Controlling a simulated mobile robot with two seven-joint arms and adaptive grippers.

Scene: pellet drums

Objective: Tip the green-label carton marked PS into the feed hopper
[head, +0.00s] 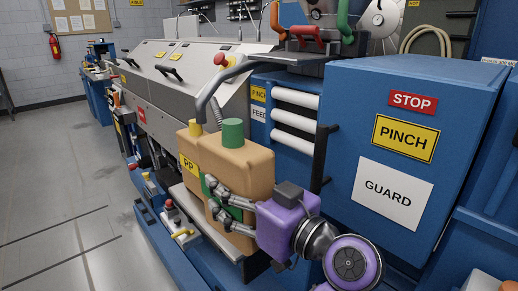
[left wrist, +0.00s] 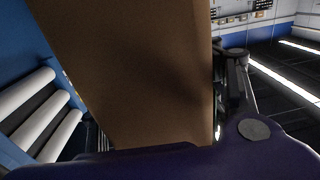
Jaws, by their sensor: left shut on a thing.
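A tan carton (head: 247,165) with a green cap (head: 232,132) and green label patches stands on a ledge in the head view. Its lettering is hidden by my gripper. My left gripper (head: 213,198), purple with grey fingers, is shut on this carton low on its side. In the left wrist view the carton (left wrist: 140,70) fills the middle, with a dark finger (left wrist: 232,80) along its right edge. A second tan carton (head: 187,145) with a yellow PP label stands close behind it to the left. I cannot make out the feed hopper. My right gripper is not in view.
A blue guard cabinet (head: 350,112) with STOP, PINCH and GUARD signs stands to the right. White rollers (head: 295,120) sit beside it; they also show in the left wrist view (left wrist: 40,120). A grey sloped machine (head: 185,75) lies behind. Open floor (head: 60,190) is at left.

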